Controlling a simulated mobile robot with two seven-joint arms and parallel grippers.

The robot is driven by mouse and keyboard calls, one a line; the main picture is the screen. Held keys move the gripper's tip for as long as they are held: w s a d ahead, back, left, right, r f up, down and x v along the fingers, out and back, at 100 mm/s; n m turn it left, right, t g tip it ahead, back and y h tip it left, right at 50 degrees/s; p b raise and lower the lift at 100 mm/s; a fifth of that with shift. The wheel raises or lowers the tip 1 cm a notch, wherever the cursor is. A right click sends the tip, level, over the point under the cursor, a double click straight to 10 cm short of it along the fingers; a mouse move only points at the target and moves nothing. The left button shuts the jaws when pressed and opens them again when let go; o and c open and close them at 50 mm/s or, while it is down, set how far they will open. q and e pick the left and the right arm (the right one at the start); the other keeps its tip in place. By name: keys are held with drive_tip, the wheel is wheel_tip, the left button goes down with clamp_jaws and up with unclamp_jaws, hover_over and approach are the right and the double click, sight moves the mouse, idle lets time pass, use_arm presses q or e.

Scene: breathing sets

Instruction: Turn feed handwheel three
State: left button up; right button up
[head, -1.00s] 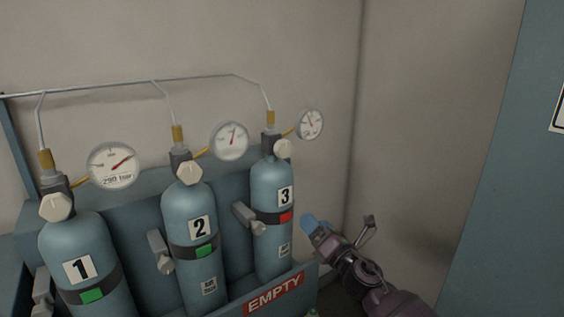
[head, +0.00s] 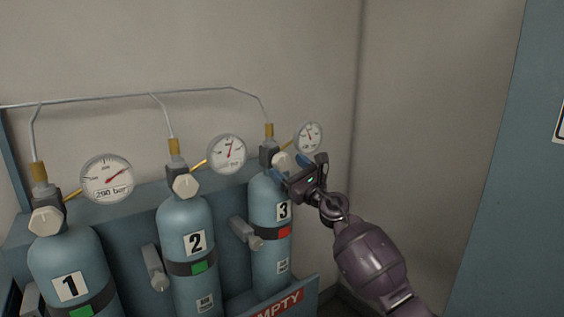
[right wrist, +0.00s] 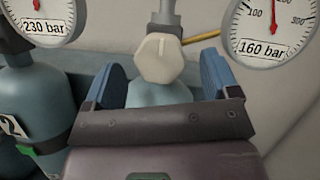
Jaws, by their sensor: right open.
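Cylinder three (head: 268,215) is the rightmost blue cylinder in the head view, with a "3" label and a red tag on its strap. Its cream handwheel (head: 282,161) sits on the valve at the top, partly behind my gripper. My right gripper (head: 299,170) is at the height of this handwheel. In the right wrist view the faceted handwheel (right wrist: 160,58) appears between the two blue fingers (right wrist: 158,85), with a gap on both sides. The gripper is open and holds nothing. My left gripper is not in view.
Cylinders two (head: 190,240) and one (head: 68,265) stand to the left with cream handwheels. Gauge three (head: 308,137) is just behind my gripper and reads 160 bar in the wrist view. A red "EMPTY" sign (head: 281,303) is on the rack front. A pipe (head: 130,93) runs above.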

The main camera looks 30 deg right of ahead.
sight(285, 164)
drive_tip(key=shift+x, duration=1.6)
